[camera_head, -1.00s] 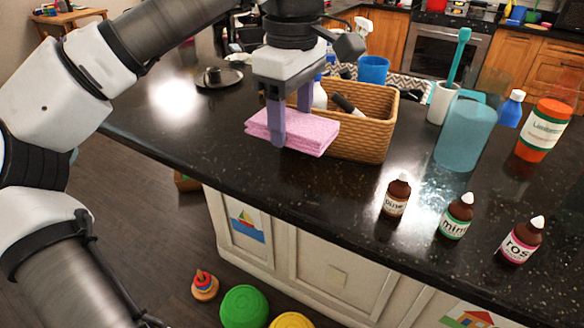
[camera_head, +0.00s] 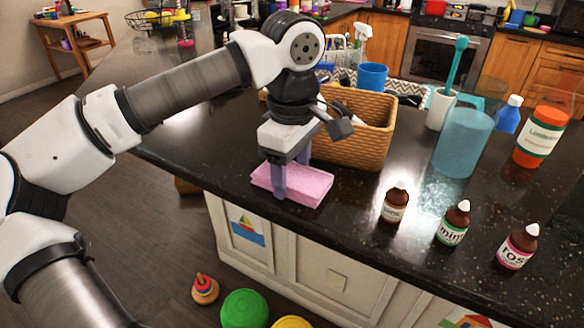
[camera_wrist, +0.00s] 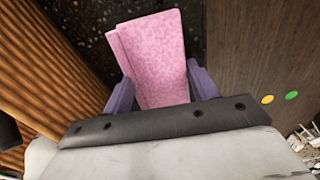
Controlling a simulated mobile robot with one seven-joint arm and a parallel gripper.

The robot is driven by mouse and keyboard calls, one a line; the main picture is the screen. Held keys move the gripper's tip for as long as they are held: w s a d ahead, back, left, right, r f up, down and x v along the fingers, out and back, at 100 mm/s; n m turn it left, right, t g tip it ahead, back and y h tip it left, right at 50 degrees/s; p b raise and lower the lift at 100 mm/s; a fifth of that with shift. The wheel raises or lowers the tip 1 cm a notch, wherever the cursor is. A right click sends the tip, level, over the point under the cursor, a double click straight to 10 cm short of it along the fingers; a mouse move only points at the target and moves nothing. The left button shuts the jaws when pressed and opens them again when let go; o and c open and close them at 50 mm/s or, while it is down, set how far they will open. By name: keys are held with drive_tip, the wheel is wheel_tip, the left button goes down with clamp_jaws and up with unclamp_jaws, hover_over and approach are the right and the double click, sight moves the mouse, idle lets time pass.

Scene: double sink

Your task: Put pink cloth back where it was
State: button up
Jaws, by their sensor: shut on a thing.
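The pink cloth (camera_head: 308,187) is a folded, thick pad near the front edge of the dark counter, in front of the wicker basket. My gripper (camera_head: 287,190) points down with its purple fingers on either side of the cloth. In the wrist view the cloth (camera_wrist: 158,58) lies between the two fingers (camera_wrist: 160,95), which grip its sides. I cannot tell whether the cloth touches the counter or hangs just above it.
The wicker basket (camera_head: 355,135) stands right behind the cloth. Small brown bottles (camera_head: 395,203) and a teal translucent container (camera_head: 463,140) stand to the right. The black counter (camera_head: 350,215) is bare between cloth and bottles. The counter edge drops to the floor at front left.

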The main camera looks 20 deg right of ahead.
sight(292, 174)
drive_tip(key=o, duration=0.9)
drive_tip(key=shift+f, duration=0.15)
drive_tip(key=shift+o, duration=0.2)
wheel_tip(292, 174, up, 12)
drive_tip(key=shift+r+b, duration=0.25)
drive_tip(key=shift+b, duration=0.1)
